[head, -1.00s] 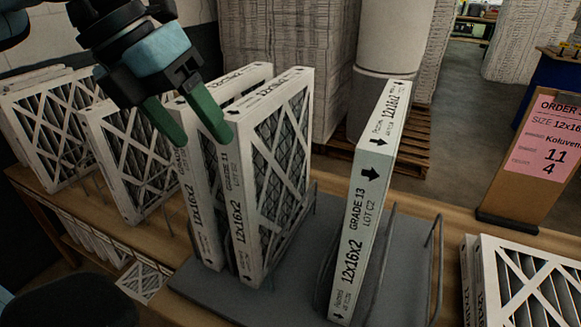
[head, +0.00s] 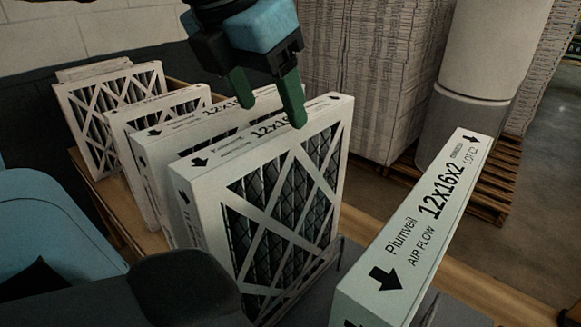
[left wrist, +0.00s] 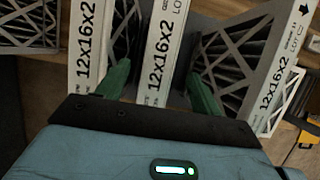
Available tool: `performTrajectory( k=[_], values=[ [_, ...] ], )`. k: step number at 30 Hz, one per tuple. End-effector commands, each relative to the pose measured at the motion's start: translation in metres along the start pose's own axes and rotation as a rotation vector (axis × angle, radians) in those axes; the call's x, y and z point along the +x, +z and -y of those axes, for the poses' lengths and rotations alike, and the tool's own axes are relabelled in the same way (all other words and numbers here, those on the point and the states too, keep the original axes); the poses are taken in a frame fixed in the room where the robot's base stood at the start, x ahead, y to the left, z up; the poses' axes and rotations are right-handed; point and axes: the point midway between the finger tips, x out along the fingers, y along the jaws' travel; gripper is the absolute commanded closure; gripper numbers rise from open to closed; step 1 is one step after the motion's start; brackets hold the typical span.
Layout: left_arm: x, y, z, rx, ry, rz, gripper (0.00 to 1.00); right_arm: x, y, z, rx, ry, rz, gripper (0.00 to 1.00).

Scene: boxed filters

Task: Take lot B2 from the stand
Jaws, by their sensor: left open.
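In the head view, a white-framed filter (head: 285,195) stands upright on the grey stand (head: 340,262). My left gripper (head: 272,114) is open at its top edge. In the left wrist view my fingers (left wrist: 158,76) straddle this filter (left wrist: 164,48), one on each side, with gaps. Its label reads 12x16x2; its lot text is too small to read. Another filter (head: 165,146) stands close behind it, to the left. A separate filter (head: 418,240) marked lot C2 stands at right. My right gripper is not in view.
More filters (head: 120,110) stand at left on the wooden table (head: 95,180). A grey-white column (head: 490,60) and a wooden pallet (head: 490,165) are behind. There is a gap between the straddled filter and lot C2.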

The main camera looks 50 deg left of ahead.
Motion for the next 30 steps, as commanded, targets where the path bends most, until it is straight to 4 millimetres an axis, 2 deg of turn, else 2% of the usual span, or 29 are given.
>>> performTrajectory(
  k=[7,14,24,30],
  values=[
    [0.023,0.0,0.0,0.001,-0.001,-0.004,0.34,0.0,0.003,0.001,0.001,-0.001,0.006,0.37],
    [0.03,0.001,0.0,0.0,-0.002,-0.003,0.34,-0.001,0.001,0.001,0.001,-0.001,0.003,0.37],
    [0.072,0.004,-0.001,0.0,-0.002,-0.003,0.34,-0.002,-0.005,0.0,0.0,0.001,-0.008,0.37],
    [0.077,0.004,-0.001,-0.001,-0.003,-0.001,0.34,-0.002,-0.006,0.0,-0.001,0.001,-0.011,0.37]
  ],
)
